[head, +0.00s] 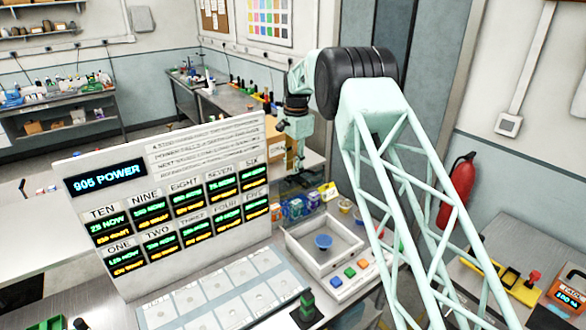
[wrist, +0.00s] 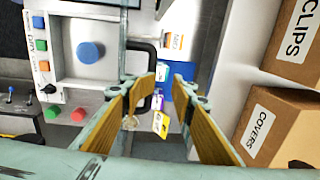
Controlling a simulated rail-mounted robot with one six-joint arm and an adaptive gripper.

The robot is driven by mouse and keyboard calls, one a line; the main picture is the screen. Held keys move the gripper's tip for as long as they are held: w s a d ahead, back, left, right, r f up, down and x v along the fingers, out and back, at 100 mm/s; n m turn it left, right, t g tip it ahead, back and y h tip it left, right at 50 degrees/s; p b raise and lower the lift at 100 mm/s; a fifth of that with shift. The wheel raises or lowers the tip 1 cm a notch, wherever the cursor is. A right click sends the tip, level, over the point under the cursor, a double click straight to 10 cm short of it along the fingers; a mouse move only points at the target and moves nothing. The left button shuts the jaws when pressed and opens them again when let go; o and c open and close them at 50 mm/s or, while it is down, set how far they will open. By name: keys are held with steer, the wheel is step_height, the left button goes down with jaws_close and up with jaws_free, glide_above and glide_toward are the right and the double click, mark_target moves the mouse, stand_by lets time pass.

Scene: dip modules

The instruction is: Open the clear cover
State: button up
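A pale box (head: 296,250) with a round blue knob (head: 323,241) inside stands right of the display board; the knob also shows in the wrist view (wrist: 90,51). I cannot clearly make out a clear cover over the box. A black bar handle (wrist: 151,58) shows beside the box in the wrist view; it may belong to the cover. My gripper (wrist: 154,84) is open, its two brown-padded fingers apart. The handle appears just beyond the fingertips, nearer the left one; contact cannot be told. In the head view my gripper (head: 294,156) is above and behind the box, partly hidden.
The display board (head: 165,200) stands left of the box. Green, orange and blue buttons (head: 350,272) line its front. Small blue packages (head: 293,208) and a yellow tag (head: 328,191) sit behind it.

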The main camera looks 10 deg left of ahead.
step_height(320, 180, up, 12)
steer(key=shift+s+d, duration=0.35)
steer(key=shift+s, duration=0.05)
stand_by(0.6)
